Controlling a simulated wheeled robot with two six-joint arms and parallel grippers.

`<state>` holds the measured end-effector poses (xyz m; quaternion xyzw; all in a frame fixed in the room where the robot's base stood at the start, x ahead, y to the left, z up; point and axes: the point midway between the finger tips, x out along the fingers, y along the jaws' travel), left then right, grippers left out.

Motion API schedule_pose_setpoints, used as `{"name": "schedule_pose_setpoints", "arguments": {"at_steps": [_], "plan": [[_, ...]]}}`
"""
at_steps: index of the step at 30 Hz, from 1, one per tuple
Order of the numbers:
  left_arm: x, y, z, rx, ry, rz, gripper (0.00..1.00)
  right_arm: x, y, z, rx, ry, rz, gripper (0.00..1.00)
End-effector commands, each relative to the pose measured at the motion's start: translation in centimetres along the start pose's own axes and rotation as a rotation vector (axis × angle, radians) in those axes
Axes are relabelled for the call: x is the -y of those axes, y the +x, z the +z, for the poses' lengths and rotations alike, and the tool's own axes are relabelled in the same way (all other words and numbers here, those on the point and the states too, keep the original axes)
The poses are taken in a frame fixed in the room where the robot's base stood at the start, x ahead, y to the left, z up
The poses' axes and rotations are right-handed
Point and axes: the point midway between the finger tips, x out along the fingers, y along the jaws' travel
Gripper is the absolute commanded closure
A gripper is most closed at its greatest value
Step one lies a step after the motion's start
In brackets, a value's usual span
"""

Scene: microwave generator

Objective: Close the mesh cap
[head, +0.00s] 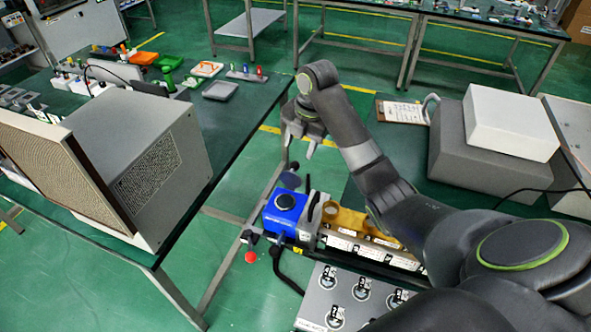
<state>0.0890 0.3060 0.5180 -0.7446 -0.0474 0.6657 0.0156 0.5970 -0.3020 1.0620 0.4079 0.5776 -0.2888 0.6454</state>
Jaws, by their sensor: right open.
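A mesh panel (45,165), brown with a pale frame, sits on the front of a large pale box (165,195) at the left; I take it to be the mesh cap. Whether it is ajar or flush is unclear. The box stands on a green table and has a dark vent patch on its side. My right gripper (302,150) hangs fingers-down in the upper middle, open and empty, above the floor gap between the tables. It is well to the right of the box and touches nothing. My left gripper is not in view.
A blue and silver device (285,213) with a tan bar (350,222) lies below my right arm. A red ball (251,257) is left of it. Grey and white boxes (512,125) stand at right. Small trays and tools (172,75) crowd the left table's far end.

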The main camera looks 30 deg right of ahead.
Motion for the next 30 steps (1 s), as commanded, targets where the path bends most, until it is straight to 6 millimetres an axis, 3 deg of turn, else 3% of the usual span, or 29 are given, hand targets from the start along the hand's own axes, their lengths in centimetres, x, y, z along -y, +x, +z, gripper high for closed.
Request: {"name": "schedule_pose_setpoints", "arguments": {"at_steps": [1, 4, 12, 18, 26, 30], "plan": [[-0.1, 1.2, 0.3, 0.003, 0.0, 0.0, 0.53, 0.1, 1.2, 0.0, 0.0, 0.0, 0.0, 0.52], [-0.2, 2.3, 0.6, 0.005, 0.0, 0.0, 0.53, 0.1, 2.1, 0.0, 0.0, 0.0, 0.0, 0.52], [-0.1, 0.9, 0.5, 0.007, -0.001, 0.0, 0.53, 0.0, 5.9, 0.0, -0.002, 0.002, -0.002, 0.52], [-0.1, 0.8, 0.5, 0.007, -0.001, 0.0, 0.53, 0.0, 7.2, 0.0, 0.0, 0.0, -0.001, 0.52], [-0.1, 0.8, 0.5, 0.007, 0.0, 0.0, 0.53, 0.0, 7.3, 0.0, 0.001, 0.0, 0.0, 0.52], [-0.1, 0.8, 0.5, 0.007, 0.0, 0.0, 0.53, 0.0, 7.3, 0.0, 0.001, 0.0, 0.0, 0.7]]}}
